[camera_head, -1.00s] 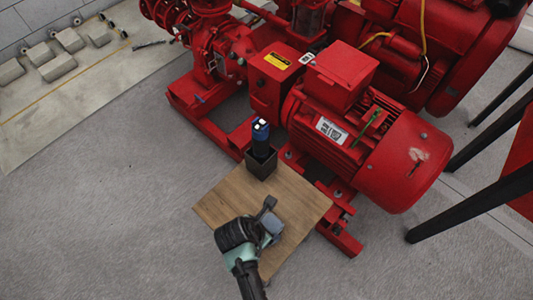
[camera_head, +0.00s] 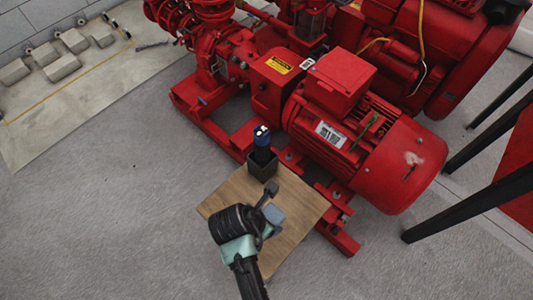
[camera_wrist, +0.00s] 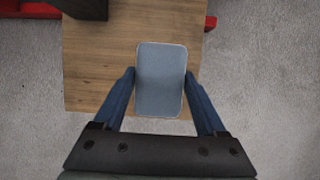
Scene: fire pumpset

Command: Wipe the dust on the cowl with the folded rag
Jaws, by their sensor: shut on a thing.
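The folded rag (camera_wrist: 160,78) is a grey-blue rounded rectangle in the wrist view, held between the two fingers of my gripper (camera_wrist: 161,88). In the head view the rag (camera_head: 274,214) shows as a small grey-blue block at my gripper (camera_head: 268,216). My gripper is shut on it above the wooden table top. The cowl (camera_head: 405,165) is the red rounded end of the motor, at the right in the head view. A pale dust patch (camera_head: 413,159) lies on its upper side. My gripper is apart from the cowl, to its lower left.
The wooden table (camera_head: 228,190) stands beside the motor. A dark square holder (camera_head: 262,163) with a blue-and-black item (camera_head: 262,138) stands at its back edge. A green strip (camera_head: 364,131) lies on the motor. Black legs (camera_head: 470,207) stand at the right. Grey floor at left is clear.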

